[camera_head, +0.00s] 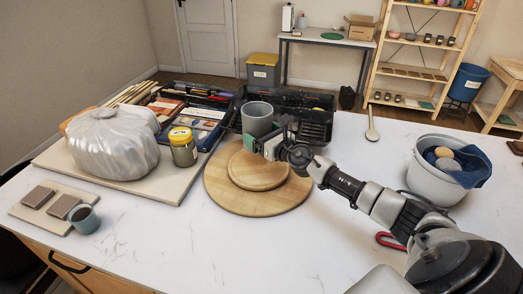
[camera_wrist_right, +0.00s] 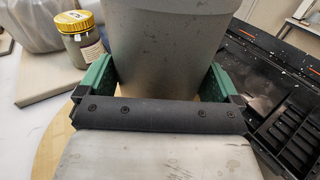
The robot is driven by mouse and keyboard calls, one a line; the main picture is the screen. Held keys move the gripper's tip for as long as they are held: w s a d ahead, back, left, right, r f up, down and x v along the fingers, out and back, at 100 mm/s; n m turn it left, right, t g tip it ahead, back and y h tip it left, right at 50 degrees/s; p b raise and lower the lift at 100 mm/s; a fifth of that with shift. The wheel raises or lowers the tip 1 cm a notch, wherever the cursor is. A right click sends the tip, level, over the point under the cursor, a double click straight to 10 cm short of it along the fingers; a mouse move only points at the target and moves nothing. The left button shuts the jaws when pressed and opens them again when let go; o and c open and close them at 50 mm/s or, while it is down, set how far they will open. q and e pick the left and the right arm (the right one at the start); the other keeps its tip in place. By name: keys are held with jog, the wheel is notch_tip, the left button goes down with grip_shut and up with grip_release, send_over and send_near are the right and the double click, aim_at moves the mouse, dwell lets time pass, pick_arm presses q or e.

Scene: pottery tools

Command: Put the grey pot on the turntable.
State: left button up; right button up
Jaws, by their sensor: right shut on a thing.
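The grey pot (camera_head: 257,118) is upright in my right gripper (camera_head: 262,142), over the back part of the wooden turntable (camera_head: 222,192). The turntable has a wide round base and a smaller raised disc (camera_head: 258,175). In the right wrist view the pot (camera_wrist_right: 170,50) stands between the green finger pads (camera_wrist_right: 163,85), which close on both its sides. The pot's bottom is hidden behind the gripper, so I cannot tell whether it touches the disc. My left gripper is not in view.
A plastic-wrapped clay block (camera_head: 113,145) and a yellow-lidded jar (camera_head: 183,147) are on a board to the left. A black tool tray (camera_head: 318,118) lies behind the turntable. A grey bucket (camera_head: 436,172) stands at the right.

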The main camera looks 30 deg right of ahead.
jog(key=shift+s+a+f, duration=0.3)
jog(key=shift+s+f, duration=0.05)
jog(key=shift+s, duration=0.15)
jog(key=shift+s+a+f, duration=0.25)
jog(key=shift+s+f, duration=0.05)
jog(key=shift+s, duration=0.2)
notch_tip(320, 180, down, 4)
jog(key=b, duration=0.3)
jog(key=shift+r, duration=0.2)
jog(key=shift+f, duration=0.2)
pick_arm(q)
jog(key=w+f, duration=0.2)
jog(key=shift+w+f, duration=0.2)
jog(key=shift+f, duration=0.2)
pick_arm(e)
jog(key=shift+r, duration=0.1)
jog(key=o, duration=0.9)
jog(key=shift+f, duration=0.2)
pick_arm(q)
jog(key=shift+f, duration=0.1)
pick_arm(e)
jog(key=shift+r, duration=0.15)
